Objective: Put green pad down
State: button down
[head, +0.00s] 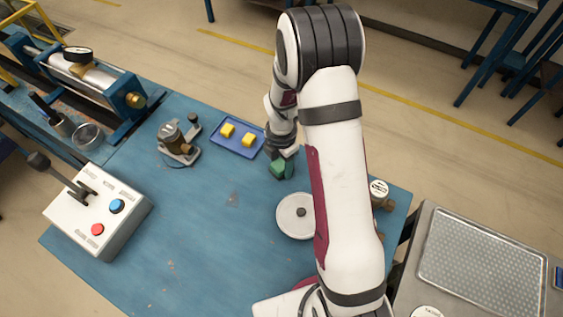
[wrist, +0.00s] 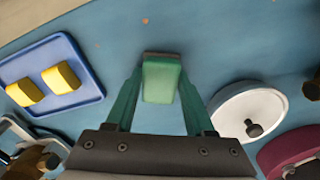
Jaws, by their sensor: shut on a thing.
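The green pad (wrist: 160,80) is a small block between the green fingers of my gripper (wrist: 158,92) in the wrist view. My gripper is shut on it. In the head view the green pad (head: 279,169) hangs at the end of my gripper (head: 282,158), over the blue table (head: 190,235). It is to the right of the blue tray (head: 258,147) and up and left of the white round dish. I cannot tell whether the pad touches the table.
The blue tray holds two yellow blocks (head: 227,130). A white round dish with a dark knob (head: 290,222) stands nearby. A control box (head: 95,215) with a lever is at the left. The front middle table is clear.

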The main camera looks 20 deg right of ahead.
aim_at(281, 163)
jog(key=shift+f, duration=0.6)
jog(key=shift+c, duration=1.3)
grip_release()
notch_tip(281, 163, up, 16)
jog(key=s+m, duration=0.3)
jog(key=s+a+r+m+y, duration=0.1)
jog(key=s+a+r+m, duration=0.2)
jog(key=s+m, duration=0.7)
jog(key=s+a+r+m, duration=0.3)
jog(key=s+m, duration=0.8)
jog(key=m, duration=0.4)
jog(key=shift+r+y, duration=0.4)
